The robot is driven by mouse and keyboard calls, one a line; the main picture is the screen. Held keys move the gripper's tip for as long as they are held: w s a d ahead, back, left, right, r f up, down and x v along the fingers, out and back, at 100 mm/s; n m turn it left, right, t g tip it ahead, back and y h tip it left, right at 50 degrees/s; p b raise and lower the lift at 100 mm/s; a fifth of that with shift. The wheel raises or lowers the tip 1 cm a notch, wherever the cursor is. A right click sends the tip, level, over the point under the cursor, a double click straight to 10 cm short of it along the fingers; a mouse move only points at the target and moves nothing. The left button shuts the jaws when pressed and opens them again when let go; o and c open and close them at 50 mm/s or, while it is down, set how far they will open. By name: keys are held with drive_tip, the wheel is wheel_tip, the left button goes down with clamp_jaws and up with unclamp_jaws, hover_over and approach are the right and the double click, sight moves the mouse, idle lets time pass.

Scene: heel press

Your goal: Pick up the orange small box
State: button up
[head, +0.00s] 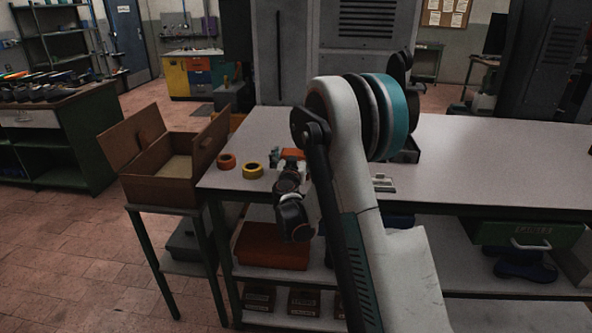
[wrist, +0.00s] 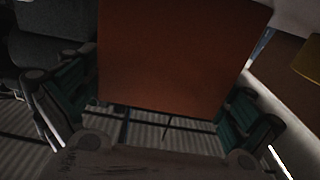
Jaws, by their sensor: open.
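The orange small box (head: 292,153) is near the left end of the white workbench, mostly hidden behind my gripper in the head view. In the wrist view the box (wrist: 182,50) is large and fills the upper middle. My gripper (head: 288,163) is at the box; in the wrist view its open green-sided fingers (wrist: 160,100) stand to the left and right of the box's near end. A dark gap shows on the left; the right finger is very close to the box, and I cannot tell whether it touches.
An orange tape roll (head: 226,161) and a yellow tape roll (head: 252,170) lie left of my gripper on the workbench (head: 480,160). An open brown carton (head: 160,186) stands on a small stand to the left. A red-orange bin (head: 270,247) sits on the lower shelf. The bench's right side is clear.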

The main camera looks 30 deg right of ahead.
drive_tip(key=shift+c, duration=0.6)
drive_tip(key=c, duration=0.9)
drive_tip(key=shift+o, duration=0.2)
drive_tip(key=shift+r, duration=0.15)
